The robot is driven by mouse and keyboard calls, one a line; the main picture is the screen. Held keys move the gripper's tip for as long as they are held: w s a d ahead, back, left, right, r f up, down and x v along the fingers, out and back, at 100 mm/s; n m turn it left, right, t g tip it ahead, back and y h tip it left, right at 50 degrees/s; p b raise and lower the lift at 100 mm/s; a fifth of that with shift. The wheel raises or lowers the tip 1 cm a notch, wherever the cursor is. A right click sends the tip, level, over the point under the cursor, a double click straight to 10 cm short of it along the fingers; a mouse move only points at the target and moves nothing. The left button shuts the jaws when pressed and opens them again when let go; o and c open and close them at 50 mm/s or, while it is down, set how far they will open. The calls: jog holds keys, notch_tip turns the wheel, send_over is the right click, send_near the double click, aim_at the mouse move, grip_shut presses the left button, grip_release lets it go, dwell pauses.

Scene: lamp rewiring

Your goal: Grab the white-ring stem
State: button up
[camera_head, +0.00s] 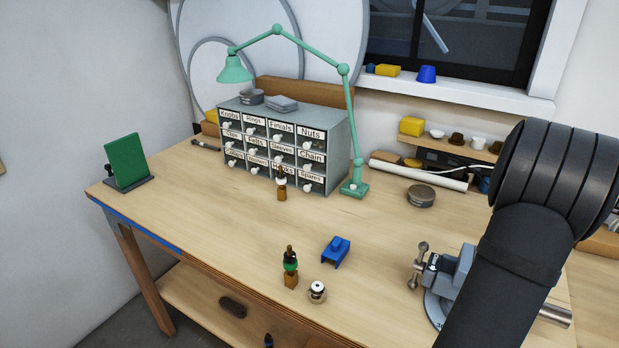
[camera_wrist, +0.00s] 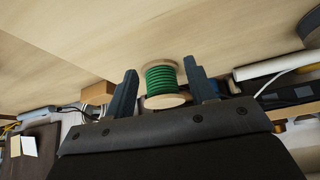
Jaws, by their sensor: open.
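The white-ring stem (camera_head: 281,185) stands upright on the bench in the head view, just in front of the labelled drawer cabinet. It has a wooden base, a pale ring and a dark top. A similar stem with a green ring (camera_head: 290,266) stands nearer the front edge. My gripper (camera_wrist: 161,76) is open in the wrist view, its two dark fingers apart with nothing held. The white-ring stem does not show in the wrist view. In the head view my arm covers the right side, and the gripper's fingers are not visible.
A green wire spool (camera_wrist: 162,79) shows between and beyond my fingers. A blue block (camera_head: 336,251) and a small white-topped round part (camera_head: 317,291) are near the green-ring stem. The drawer cabinet (camera_head: 342,150), green lamp (camera_head: 354,188) and vise (camera_head: 452,272) are obstacles. The bench's left middle is clear.

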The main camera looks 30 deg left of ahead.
notch_tip(320, 180, up, 22)
jog(key=w+a+n+y, duration=0.25)
jog(key=a+n, duration=0.25)
jog(key=a, duration=1.2)
jog(key=n+g+y, duration=0.3)
jog(key=n+g, duration=0.2)
jog(key=n, duration=0.8)
send_over(281, 166)
jog(key=s+d, duration=0.1)
jog(key=d, duration=0.4)
jog(key=x, duration=0.5)
jog(key=d+x, duration=0.1)
jog(key=x, duration=0.5)
jog(key=d+x, duration=0.1)
jog(key=x, duration=0.4)
jog(key=shift+s+a+f, duration=0.1)
jog(key=shift+s+f, duration=0.05)
jog(key=shift+f, duration=0.45)
jog(key=x, duration=0.5)
jog(key=shift+s+f, duration=0.2)
jog(key=shift+r, duration=0.1)
grip_shut()
